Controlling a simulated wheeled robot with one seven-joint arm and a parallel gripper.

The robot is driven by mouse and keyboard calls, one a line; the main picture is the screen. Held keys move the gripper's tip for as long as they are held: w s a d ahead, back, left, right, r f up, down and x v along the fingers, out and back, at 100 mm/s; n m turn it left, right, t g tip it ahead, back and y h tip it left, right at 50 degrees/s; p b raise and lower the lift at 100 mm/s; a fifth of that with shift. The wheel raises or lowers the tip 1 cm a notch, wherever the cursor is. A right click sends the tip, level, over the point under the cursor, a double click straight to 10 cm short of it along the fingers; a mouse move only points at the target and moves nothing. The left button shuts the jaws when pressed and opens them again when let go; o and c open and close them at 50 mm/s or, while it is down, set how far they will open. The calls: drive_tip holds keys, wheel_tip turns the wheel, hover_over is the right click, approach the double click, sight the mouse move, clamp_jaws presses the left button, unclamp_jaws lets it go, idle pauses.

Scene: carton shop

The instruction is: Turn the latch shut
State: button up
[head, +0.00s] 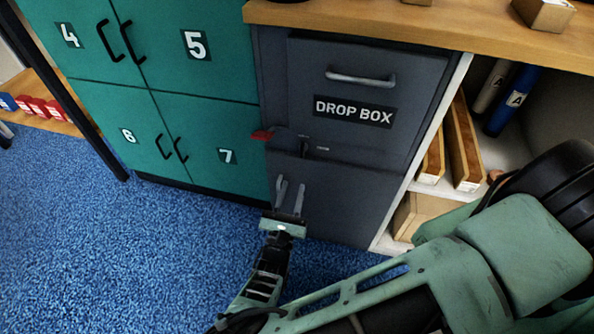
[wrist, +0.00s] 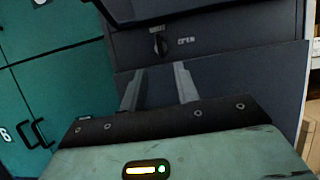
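The drop box (head: 345,85) is a dark grey cabinet with a bar handle on its upper front. Its latch (head: 305,148) is a small dark knob below the label, and it shows in the wrist view (wrist: 158,43) hanging roughly upright. The word OPEN stands just right of it in the wrist view. A red tab (head: 262,135) sticks out at the cabinet's left edge. My gripper (head: 290,188) is open and empty, below the latch and in front of the lower grey panel. Its two fingers (wrist: 158,84) point toward the cabinet, apart from the latch.
Green lockers (head: 165,95) with black handles stand on the left. A wooden countertop (head: 400,22) overhangs the drop box. An open shelf (head: 485,145) with brown boards and rolled tubes is on the right. Blue carpet (head: 100,230) is clear at the lower left.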

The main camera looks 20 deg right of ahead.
drive_tip(key=v, duration=0.7)
drive_tip(key=shift+s, duration=0.2)
drive_tip(key=shift+a+f, duration=0.1)
drive_tip(key=s+d+r+m+g+y, duration=0.1)
drive_tip(key=s+r+m+g+y, duration=0.45)
drive_tip(key=r, duration=0.55)
drive_tip(key=s+d+r+m+g+y, duration=0.1)
drive_tip(key=s+r+m+g+y, duration=0.25)
drive_tip(key=r+m+g, duration=0.5)
drive_tip(key=s+d+r+m+g+y, duration=0.1)
drive_tip(key=s+r+m+g+y, duration=0.5)
drive_tip(key=r, duration=0.7)
wheel_tip(320, 180, up, 22)
drive_tip(key=w+m+t+h+p, duration=0.1)
drive_tip(key=p, duration=2.1)
drive_tip(key=shift+w+a+t, duration=0.2)
drive_tip(key=shift+w+t, duration=0.05)
drive_tip(key=shift+t, duration=0.15)
drive_tip(key=shift+r, duration=0.15)
